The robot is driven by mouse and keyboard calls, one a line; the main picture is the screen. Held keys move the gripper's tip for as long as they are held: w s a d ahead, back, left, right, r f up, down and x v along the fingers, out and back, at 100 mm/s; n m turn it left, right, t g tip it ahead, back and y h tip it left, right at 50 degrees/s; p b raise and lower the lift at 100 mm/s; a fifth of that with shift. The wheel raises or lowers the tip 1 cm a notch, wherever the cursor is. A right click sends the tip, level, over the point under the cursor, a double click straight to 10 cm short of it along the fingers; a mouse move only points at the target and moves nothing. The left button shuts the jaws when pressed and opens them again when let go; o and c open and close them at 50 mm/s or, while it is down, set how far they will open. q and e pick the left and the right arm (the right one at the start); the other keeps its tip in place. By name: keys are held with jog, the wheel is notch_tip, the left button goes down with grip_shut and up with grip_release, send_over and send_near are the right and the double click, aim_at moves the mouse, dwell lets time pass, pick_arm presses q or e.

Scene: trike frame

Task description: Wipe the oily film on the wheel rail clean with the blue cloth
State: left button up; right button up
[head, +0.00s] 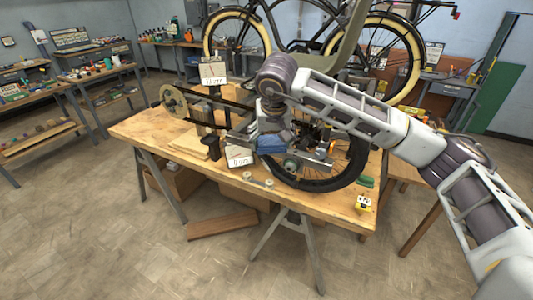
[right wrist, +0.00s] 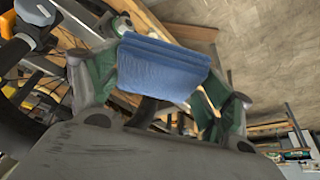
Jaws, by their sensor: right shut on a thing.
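My right gripper (head: 270,130) reaches in from the right over the trike frame on the workbench. It is shut on the blue cloth (head: 271,144), which hangs just below it, beside the wheel (head: 350,175). In the right wrist view the folded blue cloth (right wrist: 163,68) sits between the two green-padded fingers. The wheel rail and any oily film on it cannot be made out; the cloth and gripper cover part of that area. I cannot tell whether the cloth touches the frame. My left gripper is not in view.
A bicycle (head: 238,35) stands behind. The bench's front right has some bare wood.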

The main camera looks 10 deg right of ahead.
jog(key=shift+d+r, duration=0.1)
jog(key=shift+d, duration=0.35)
jog(key=shift+s+d+n, duration=0.1)
jog(key=shift+d+n, duration=0.15)
jog(key=shift+n, duration=0.05)
jog(key=shift+s+d+f+n, duration=0.15)
jog(key=shift+d+f+n, duration=0.15)
jog(key=shift+d, duration=0.1)
jog(key=shift+s+d+n+y, duration=0.15)
jog(key=shift+d+n+y, duration=0.1)
jog(key=shift+n+y, duration=0.15)
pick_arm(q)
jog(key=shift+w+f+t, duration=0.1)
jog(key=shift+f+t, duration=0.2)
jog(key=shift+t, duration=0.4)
pick_arm(e)
jog(key=shift+d, duration=0.1)
jog(key=shift+n, duration=0.3)
